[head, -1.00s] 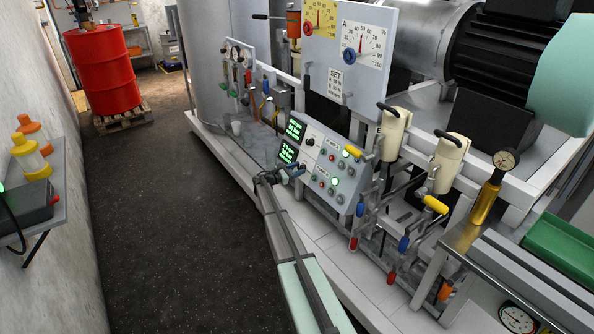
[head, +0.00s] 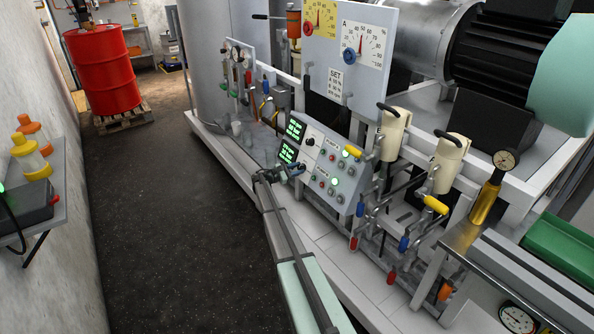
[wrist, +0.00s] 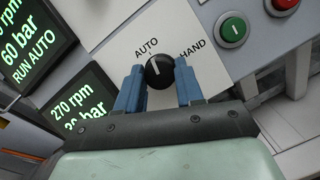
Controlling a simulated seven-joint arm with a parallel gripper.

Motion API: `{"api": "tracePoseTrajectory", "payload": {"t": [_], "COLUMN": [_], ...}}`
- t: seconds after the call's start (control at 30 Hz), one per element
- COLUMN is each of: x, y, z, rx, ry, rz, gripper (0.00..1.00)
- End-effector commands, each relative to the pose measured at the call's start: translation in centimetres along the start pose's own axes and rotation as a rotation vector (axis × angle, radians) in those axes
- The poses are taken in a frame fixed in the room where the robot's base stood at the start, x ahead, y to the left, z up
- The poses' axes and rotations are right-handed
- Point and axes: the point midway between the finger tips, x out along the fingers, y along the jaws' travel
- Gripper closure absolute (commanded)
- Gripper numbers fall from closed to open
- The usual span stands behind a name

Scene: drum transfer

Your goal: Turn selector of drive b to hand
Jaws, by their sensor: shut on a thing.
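The selector, a black round knob (wrist: 160,71) with a white pointer line, sits on a pale plate marked AUTO at upper left and HAND at right. Its pointer leans up and left, towards the AUTO mark. My gripper (wrist: 160,85) has its two blue fingers on either side of the knob and is shut on it. In the head view my gripper (head: 292,172) is at the lower left of the control panel (head: 345,160) and hides this knob. A second selector (head: 310,141) shows above it. The drive's letter is not readable in the wrist view.
Two dark displays with green text (wrist: 30,45) are left of the knob, the upper reading RUN AUTO. A green button (wrist: 233,28) and a red button (wrist: 285,3) are to the right. Valves with coloured handles (head: 404,243) crowd the panel's right.

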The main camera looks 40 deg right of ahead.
Motion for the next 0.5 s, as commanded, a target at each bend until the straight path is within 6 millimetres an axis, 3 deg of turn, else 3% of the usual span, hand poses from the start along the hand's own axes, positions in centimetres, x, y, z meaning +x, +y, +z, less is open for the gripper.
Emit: {"api": "tracePoseTrajectory", "payload": {"t": [0.5], "x": [0.02], "y": [0.51], "z": [0.02], "rx": [0.460], "ry": [-0.018], "rz": [-0.166], "gripper": [0.94]}}
